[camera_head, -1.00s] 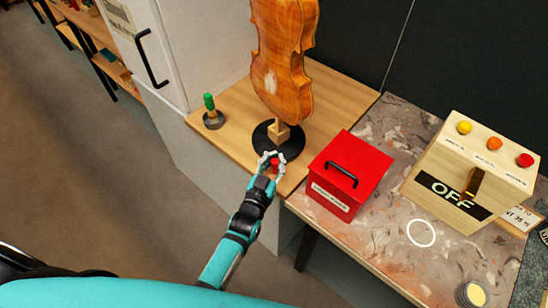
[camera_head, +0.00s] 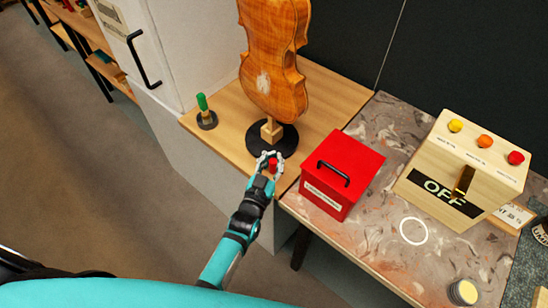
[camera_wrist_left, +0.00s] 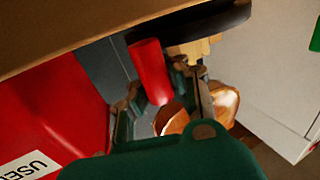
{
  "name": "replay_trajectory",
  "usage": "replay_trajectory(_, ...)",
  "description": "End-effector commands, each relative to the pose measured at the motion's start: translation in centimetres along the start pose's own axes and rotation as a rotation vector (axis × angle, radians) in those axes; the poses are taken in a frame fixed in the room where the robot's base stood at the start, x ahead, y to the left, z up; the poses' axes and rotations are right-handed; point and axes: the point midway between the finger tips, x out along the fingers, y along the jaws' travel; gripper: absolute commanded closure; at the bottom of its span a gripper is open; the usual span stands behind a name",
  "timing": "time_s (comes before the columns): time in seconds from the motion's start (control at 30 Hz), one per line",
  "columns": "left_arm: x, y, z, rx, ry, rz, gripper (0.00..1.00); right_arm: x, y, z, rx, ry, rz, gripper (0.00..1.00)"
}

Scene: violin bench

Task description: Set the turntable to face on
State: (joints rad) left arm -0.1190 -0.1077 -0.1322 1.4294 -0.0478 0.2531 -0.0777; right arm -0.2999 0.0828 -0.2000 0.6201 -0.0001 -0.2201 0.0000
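The turntable (camera_head: 286,143) is a black round base on the wooden bench top. A violin body (camera_head: 274,60) stands upright on its small wooden block (camera_head: 271,130), with a broad face bearing a pale patch turned towards me. A red upright handle (camera_head: 273,165) is at the near edge of the base; it also shows in the left wrist view (camera_wrist_left: 150,70). My left gripper (camera_head: 270,158) has its fingers on either side of the red handle, apparently open, with a small gap on one side in the wrist view. My right gripper is not in view.
A red box (camera_head: 342,165) with a black handle stands close right of my left gripper. A wooden switch box (camera_head: 470,165) reading OFF is further right. A green-handled tool (camera_head: 204,112) stands left of the turntable. A white cabinet (camera_head: 165,40) is behind it.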

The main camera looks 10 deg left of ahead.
Motion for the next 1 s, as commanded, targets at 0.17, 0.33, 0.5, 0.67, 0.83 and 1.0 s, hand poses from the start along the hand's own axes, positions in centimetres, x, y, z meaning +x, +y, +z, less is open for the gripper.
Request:
replay_trajectory(0.17,-0.6,0.9,1.0,-0.005,-0.021,0.014,0.82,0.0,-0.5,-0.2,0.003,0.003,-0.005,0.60)
replay_trajectory(0.33,-0.6,0.8,0.8,-0.004,-0.018,0.012,0.60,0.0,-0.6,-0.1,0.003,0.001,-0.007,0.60)
replay_trajectory(0.5,-0.5,0.6,0.6,-0.003,-0.013,0.009,0.54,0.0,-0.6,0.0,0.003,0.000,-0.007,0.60)
replay_trajectory(0.67,-0.6,0.5,0.5,-0.003,-0.011,0.008,0.54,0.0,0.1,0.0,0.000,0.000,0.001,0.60)
replay_trajectory(0.83,-2.4,0.5,0.6,-0.003,-0.012,0.008,0.54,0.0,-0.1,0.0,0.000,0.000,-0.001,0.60)
replay_trajectory(1.0,-6.1,0.5,0.6,-0.003,-0.015,0.008,0.54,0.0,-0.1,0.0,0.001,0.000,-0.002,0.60)
